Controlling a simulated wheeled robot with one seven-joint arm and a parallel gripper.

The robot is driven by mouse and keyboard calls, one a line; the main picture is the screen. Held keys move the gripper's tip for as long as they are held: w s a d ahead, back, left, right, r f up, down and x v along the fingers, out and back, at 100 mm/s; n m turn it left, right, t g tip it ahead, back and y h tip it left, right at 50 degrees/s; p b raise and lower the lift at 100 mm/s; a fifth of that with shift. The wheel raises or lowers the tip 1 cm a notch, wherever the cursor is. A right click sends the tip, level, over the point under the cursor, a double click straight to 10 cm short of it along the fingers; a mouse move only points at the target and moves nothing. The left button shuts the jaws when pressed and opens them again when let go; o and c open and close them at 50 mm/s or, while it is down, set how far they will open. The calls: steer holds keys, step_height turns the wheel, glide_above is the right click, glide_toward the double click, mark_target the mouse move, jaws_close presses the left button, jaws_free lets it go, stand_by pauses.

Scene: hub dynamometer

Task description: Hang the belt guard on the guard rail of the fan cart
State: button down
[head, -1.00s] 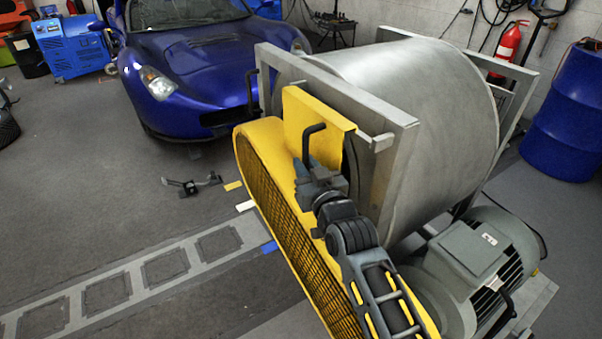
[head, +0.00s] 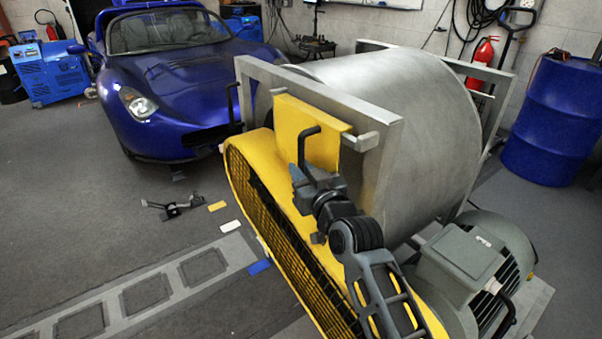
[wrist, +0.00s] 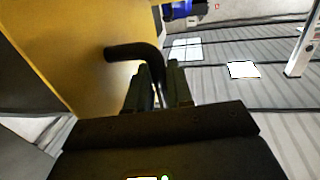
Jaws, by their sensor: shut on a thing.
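The yellow belt guard (head: 262,165), with a black mesh side, stands tilted along the near side of the fan cart (head: 390,125). Its black bent handle (head: 304,145) is in my gripper (head: 306,186), which is shut on it. In the wrist view the handle (wrist: 135,52) rises between the fingers (wrist: 161,88), beside the guard's yellow face (wrist: 75,50). The guard's upper plate has a folded top lip at the cart's grey frame. A grey stub of the guard rail (head: 372,142) shows right of the lip. The rest is hidden, so I cannot tell whether the lip rests on it.
A grey motor (head: 475,255) sits on the cart at the lower right. A blue car (head: 180,75) stands behind left, and a blue barrel (head: 555,120) at right. A black stand part (head: 173,207) lies on the floor. The floor at left is mostly clear.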

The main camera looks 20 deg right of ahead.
steer(key=shift+r, duration=0.1)
stand_by(0.3)
steer(key=c, duration=0.9)
jaws_free()
steer(key=shift+f, duration=0.35)
steer(key=shift+g+h, duration=0.3)
steer(key=shift+h, duration=0.2)
steer(key=s+d+f, duration=0.1)
steer(key=s+f, duration=0.1)
steer(key=s, duration=0.4)
steer(key=s+d+f, duration=0.1)
steer(key=s+f, duration=0.1)
steer(key=s, duration=0.5)
steer(key=s+d+f, duration=0.1)
steer(key=s+f, duration=0.1)
steer(key=s, duration=0.5)
steer(key=shift+d, duration=0.1)
steer(key=s+d+f+g, duration=0.1)
steer(key=s+f, duration=0.1)
steer(key=s, duration=1.2)
steer(key=shift+m+g+h, duration=0.6)
steer(key=shift+g, duration=0.1)
steer(key=v, duration=0.7)
steer(key=r+p+v, duration=0.1)
steer(key=v, duration=0.6)
steer(key=r+v, duration=0.1)
steer(key=v, duration=0.6)
steer(key=shift+r+p, duration=0.15)
steer(key=shift+p, duration=0.25)
